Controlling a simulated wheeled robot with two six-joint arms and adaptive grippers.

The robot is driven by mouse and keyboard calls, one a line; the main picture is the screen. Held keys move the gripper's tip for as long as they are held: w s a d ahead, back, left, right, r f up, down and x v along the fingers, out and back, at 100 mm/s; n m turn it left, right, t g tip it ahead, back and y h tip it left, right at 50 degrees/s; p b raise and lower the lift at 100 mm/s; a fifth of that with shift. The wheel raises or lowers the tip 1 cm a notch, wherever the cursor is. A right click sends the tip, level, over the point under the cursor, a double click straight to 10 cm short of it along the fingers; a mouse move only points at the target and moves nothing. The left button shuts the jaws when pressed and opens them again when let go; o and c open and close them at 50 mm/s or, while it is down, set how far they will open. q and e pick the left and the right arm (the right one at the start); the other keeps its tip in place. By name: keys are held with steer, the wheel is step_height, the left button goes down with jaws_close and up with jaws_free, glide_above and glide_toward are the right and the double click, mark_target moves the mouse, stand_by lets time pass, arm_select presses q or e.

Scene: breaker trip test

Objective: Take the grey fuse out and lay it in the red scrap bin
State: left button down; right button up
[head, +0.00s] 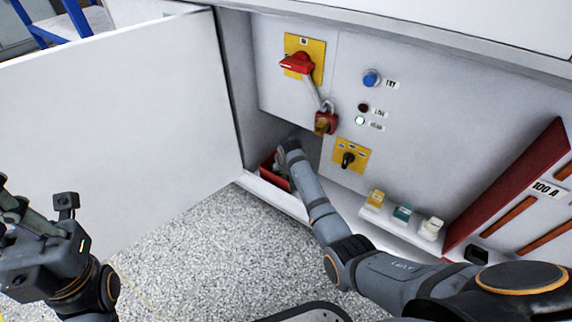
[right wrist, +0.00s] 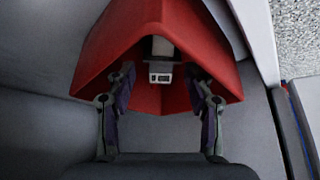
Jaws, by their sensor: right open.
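The red scrap bin (right wrist: 108,52) fills the upper middle of the right wrist view; in the head view part of it (head: 269,168) shows low in the cabinet opening. A pale grey block with a dark-marked end, which looks like the grey fuse (right wrist: 161,72), is inside the bin. My right gripper (right wrist: 160,88) is open, its fingers reaching into the bin on either side of the fuse with gaps showing. In the head view my right arm hides that gripper's fingers. My left gripper (head: 14,212) is at the left edge, partly cut off, away from the cabinet.
A white door (head: 120,130) stands open at left. The panel has a red handle (head: 298,63), a padlock (head: 326,122) and a black selector switch (head: 348,159). Yellow (head: 375,198), teal (head: 402,213) and cream (head: 431,228) fuses stand on a ledge near my right arm. A red-framed unit (head: 510,190) is at right.

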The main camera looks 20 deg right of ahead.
steer(key=v, duration=1)
stand_by(0.4)
